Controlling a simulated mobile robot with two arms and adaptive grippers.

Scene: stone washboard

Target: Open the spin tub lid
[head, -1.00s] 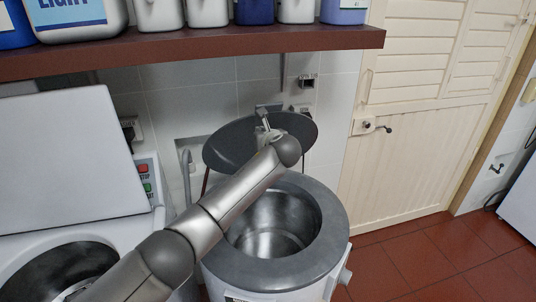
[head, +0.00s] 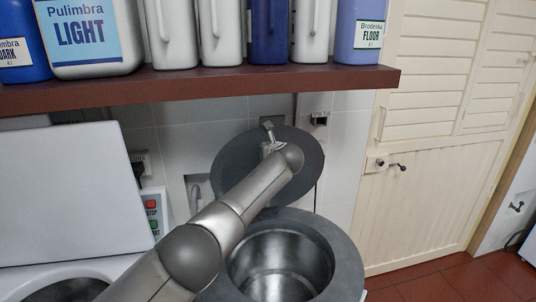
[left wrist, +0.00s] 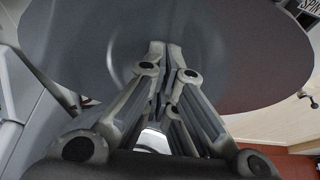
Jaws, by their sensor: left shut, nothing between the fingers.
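The spin tub (head: 345,262) is a round grey-topped drum with an open metal mouth, low in the middle of the head view. Its dark grey round lid (head: 306,165) stands raised behind the mouth, tilted back near the tiled wall. The lid's underside (left wrist: 90,50) fills the upper left wrist view. My left gripper (head: 272,147) is at the lid's underside face, past the mouth. In the left wrist view its fingers (left wrist: 165,48) are together, with nothing between them, close to the lid. I cannot tell whether they touch it. My right gripper is not in view.
A brown shelf (head: 230,84) with several detergent bottles hangs above the lid. A washer with a raised white lid (head: 70,195) stands at the left. A cream louvred door (head: 425,200) is at the right, with red tiled floor (head: 430,285) before it.

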